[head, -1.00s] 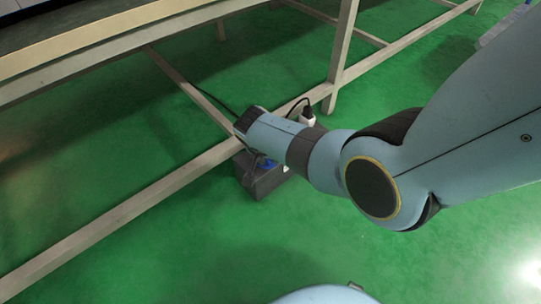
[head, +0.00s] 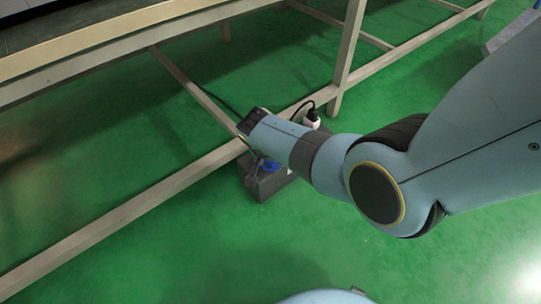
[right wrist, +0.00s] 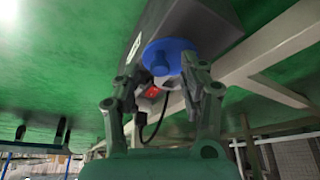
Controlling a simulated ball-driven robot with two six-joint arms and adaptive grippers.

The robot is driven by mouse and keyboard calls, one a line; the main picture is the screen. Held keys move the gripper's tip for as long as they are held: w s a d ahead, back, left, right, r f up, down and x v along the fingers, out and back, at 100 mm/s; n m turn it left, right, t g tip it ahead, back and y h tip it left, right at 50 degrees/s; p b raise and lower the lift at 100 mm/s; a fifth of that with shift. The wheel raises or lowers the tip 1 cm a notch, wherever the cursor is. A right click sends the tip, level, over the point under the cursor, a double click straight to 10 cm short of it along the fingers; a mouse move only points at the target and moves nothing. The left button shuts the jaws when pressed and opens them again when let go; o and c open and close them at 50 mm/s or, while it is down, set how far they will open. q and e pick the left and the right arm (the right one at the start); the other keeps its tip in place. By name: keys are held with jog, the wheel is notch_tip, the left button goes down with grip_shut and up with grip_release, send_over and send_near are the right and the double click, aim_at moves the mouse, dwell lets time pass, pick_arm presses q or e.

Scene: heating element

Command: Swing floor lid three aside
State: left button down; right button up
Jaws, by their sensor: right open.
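The dark grey box (head: 266,185) stands on the green floor beside the low frame rail. A blue round lid (head: 270,166) shows on it, partly covered by my arm. In the right wrist view the blue lid (right wrist: 168,55) is a disc with a raised round knob in its middle, on the dark box (right wrist: 215,18). My right gripper (right wrist: 163,68) is open. Its two fingers stand either side of the lid's knob; I cannot tell whether they touch it. In the head view the right fingers are mostly hidden behind my wrist. My left gripper is not in view.
A red switch (right wrist: 152,92) and a black cable sit just past the fingers. A white plug (head: 312,121) with a black cable is by the rail. The beige frame rail (head: 130,210) and leg (head: 346,60) stand close. The floor in front is clear.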

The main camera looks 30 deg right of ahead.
jog(key=v, duration=0.7)
jog(key=shift+r, duration=0.15)
dwell(0.3)
